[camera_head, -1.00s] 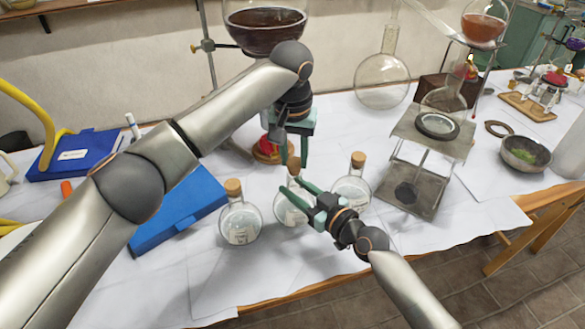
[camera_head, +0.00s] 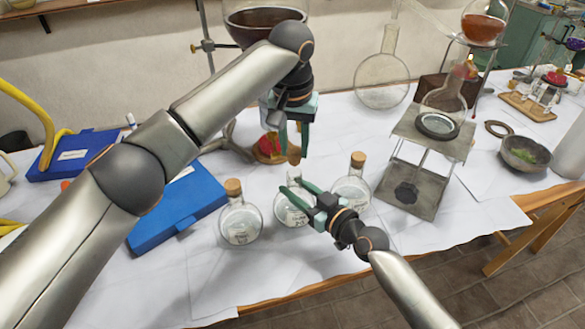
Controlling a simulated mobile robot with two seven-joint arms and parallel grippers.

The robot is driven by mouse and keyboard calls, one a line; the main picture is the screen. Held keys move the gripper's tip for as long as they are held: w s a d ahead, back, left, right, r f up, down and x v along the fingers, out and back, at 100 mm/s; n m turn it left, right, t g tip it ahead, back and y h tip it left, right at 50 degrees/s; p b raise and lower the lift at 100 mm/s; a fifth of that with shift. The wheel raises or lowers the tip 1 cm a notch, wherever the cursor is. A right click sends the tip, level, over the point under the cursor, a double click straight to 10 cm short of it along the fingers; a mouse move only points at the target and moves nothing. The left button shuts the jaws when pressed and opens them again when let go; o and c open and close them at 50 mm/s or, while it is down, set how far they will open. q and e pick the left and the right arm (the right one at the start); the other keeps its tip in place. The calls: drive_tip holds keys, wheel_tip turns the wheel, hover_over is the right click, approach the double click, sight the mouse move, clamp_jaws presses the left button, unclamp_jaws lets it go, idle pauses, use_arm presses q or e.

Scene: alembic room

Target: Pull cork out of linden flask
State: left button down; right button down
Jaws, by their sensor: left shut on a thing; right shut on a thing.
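Three small round glass flasks with paper labels stand in a row near the front of the table. The middle flask (camera_head: 294,212) is in my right gripper (camera_head: 298,192), whose green fingers close around its neck. No cork shows in its mouth. The label is too small to read, so I cannot confirm it is the linden one. My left gripper (camera_head: 294,142) points down above this flask, clear of its mouth. The left flask (camera_head: 240,223) and right flask (camera_head: 352,191) still have corks.
A blue case (camera_head: 178,212) lies left of the flasks. A metal stand (camera_head: 424,165) is to the right, with a mortar bowl (camera_head: 525,153) beyond it. A burner (camera_head: 268,147) and a large dark-filled vessel (camera_head: 262,22) are behind. White paper in front is clear.

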sight(295, 149)
drive_tip(key=shift+c, duration=1.8)
unclamp_jaws()
drive_tip(key=shift+f, duration=0.1)
use_arm(q)
drive_tip(key=shift+r, duration=0.2)
use_arm(e)
drive_tip(key=v, duration=1.2)
use_arm(q)
wheel_tip(295, 149, up, 4)
drive_tip(key=p, duration=0.6)
use_arm(e)
wheel_tip(295, 149, up, 6)
